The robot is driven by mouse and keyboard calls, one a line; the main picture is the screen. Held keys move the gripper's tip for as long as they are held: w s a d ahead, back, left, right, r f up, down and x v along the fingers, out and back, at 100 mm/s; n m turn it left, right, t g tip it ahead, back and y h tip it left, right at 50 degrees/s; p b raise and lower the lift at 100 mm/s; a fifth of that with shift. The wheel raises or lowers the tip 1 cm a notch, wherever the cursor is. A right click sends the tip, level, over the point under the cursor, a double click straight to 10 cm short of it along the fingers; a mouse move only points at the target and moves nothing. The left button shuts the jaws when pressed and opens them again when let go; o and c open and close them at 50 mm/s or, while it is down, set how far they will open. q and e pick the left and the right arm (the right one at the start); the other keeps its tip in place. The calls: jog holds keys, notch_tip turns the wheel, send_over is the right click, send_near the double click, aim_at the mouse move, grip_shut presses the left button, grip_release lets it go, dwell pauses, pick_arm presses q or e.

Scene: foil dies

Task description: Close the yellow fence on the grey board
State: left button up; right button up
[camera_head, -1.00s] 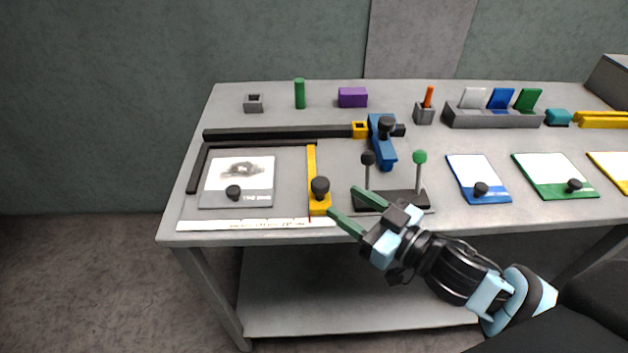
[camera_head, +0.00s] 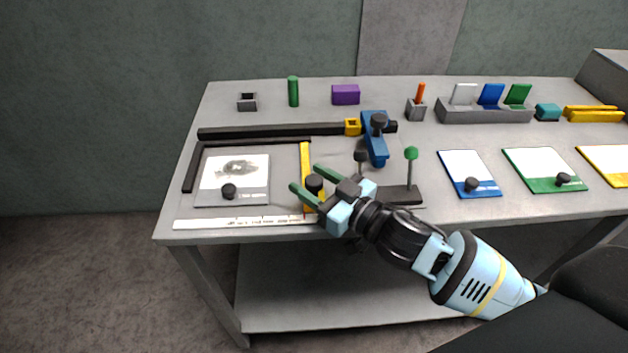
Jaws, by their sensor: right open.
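The yellow fence (camera_head: 305,158) stands along the right side of the grey board (camera_head: 285,175) and has a black knob (camera_head: 315,183) at its near end. My right gripper (camera_head: 306,178) is open, with its green fingers on either side of the knob. Contact with the knob cannot be told. A grey plate with a foil picture (camera_head: 240,168) and its own black knob lies on the board, left of the fence, with a gap between them. The near end of the fence is partly hidden by my gripper. My left gripper is out of view.
A black rail (camera_head: 270,131) with a blue arm (camera_head: 375,150) lies behind the board. A white ruler (camera_head: 240,223) runs along its front. A black stand with a green-topped lever (camera_head: 411,154) is right of my gripper. Blue-edged (camera_head: 465,165) and green-edged (camera_head: 540,165) plates lie farther right.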

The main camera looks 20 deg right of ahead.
grip_shut()
jog(key=a, duration=0.2)
jog(key=w+a+p, duration=0.1)
jog(key=a, duration=0.1)
jog(key=w+a, duration=0.1)
jog(key=a, duration=0.1)
jog(key=shift+a, duration=0.35)
jog(key=shift+w+a, duration=0.1)
jog(key=shift+a, duration=0.45)
grip_release()
